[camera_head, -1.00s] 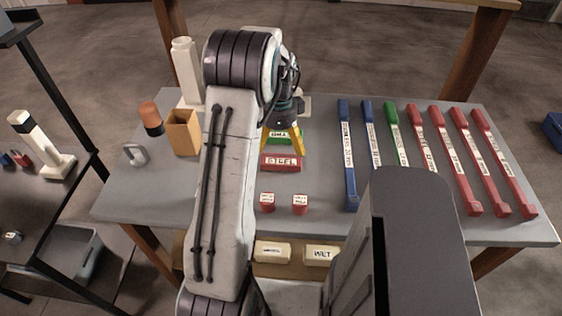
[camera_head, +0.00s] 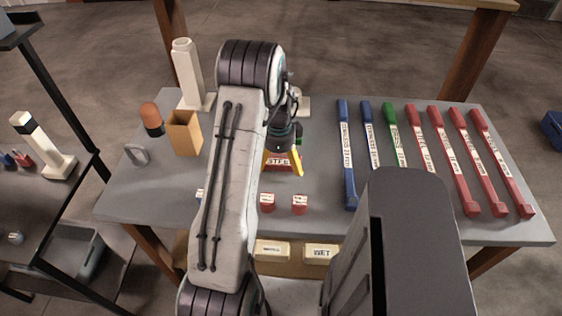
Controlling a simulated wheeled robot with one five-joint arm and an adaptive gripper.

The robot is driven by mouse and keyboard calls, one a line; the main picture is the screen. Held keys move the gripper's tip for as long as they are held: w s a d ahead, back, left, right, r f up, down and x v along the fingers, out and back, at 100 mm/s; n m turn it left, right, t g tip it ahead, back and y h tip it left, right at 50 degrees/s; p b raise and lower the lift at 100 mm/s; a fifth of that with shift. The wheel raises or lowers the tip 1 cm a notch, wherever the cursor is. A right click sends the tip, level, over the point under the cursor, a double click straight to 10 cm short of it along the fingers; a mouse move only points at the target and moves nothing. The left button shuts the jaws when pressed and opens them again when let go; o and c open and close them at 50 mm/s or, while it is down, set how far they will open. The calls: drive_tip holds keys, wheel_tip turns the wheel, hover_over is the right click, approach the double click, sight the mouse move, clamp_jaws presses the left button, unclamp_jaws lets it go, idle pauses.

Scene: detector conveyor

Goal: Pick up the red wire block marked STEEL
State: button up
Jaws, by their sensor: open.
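The red wire block marked STEEL (camera_head: 279,162) lies on the grey table, left of the middle, with its label partly covered. My gripper (camera_head: 281,168) is directly over it, with yellow fingers spread at either side of the block. The fingers are open, and I cannot tell whether they touch the block. The wrist and fingers hide the block's ends and whatever lies just behind it.
Two small red blocks (camera_head: 267,202) (camera_head: 300,204) sit in front. Long blue, green and red bars (camera_head: 347,160) lie to the right. An orange-brown box (camera_head: 184,134), a white tower (camera_head: 187,75) and a metal shackle (camera_head: 137,154) stand left.

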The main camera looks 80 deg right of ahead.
drive_tip(key=shift+c, duration=0.3)
drive_tip(key=c, duration=1.3)
drive_tip(key=shift+r, duration=0.1)
